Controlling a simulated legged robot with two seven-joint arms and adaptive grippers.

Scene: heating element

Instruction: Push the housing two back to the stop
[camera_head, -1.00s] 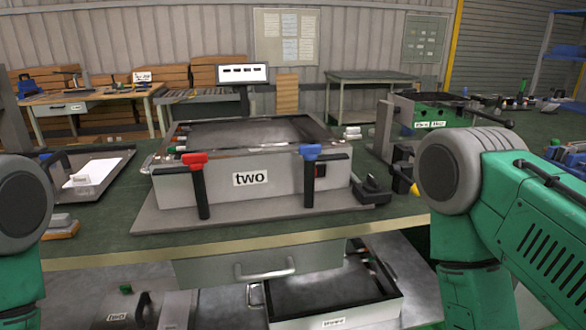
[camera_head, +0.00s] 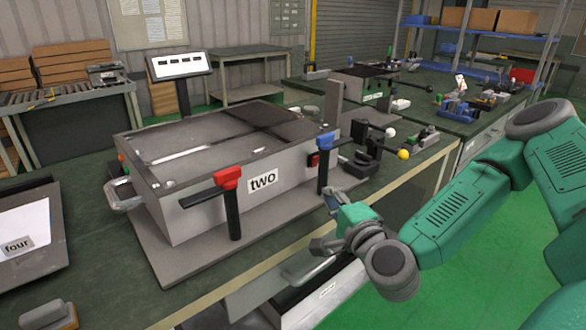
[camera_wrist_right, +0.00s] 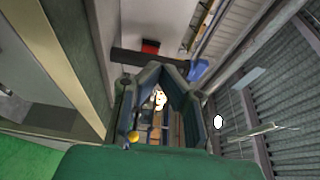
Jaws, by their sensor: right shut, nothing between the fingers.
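My right gripper (camera_head: 330,205) is shut and empty, in front of the housing's right end, just below the blue-capped clamp. Whether it touches anything is unclear. In the right wrist view its fingers (camera_wrist_right: 160,73) converge, with the blue cap (camera_wrist_right: 198,69) close to their right. My left gripper is out of view.
A black fixture with a yellow knob (camera_head: 404,154) stands right of the housing. A tray marked "four" (camera_head: 22,250) lies at the left. A display (camera_head: 180,64) stands behind. Green floor (camera_head: 480,260) at the right is open.

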